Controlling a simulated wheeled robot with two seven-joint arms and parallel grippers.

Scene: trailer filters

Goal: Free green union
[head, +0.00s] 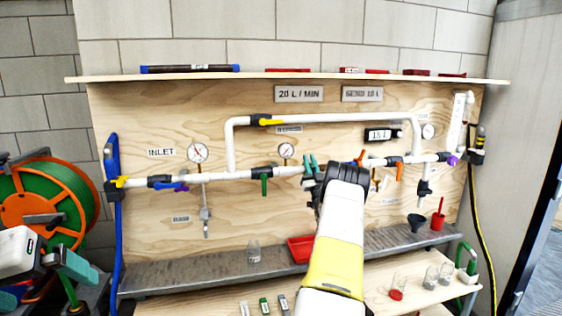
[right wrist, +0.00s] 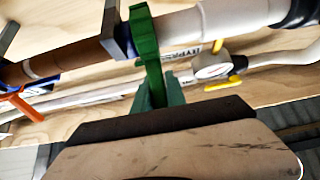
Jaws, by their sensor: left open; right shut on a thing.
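The green union (right wrist: 146,38) is a bright green ring-like piece around the pipe in the right wrist view, beside a dark grey collar. My right gripper (right wrist: 156,92) is shut on it, its teal fingers reaching up from below. In the head view my right gripper (head: 310,165) is at the middle of the lower pipe run, and its wrist and arm hide the union and the pipe there. My left gripper (head: 76,268) is open and empty at the lower left, away from the board, in front of the hose reel.
A green-handled valve (head: 264,184) is on the pipe left of my right gripper. An orange handle (head: 399,172) is to the right. Glass jars stand on the front bench.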

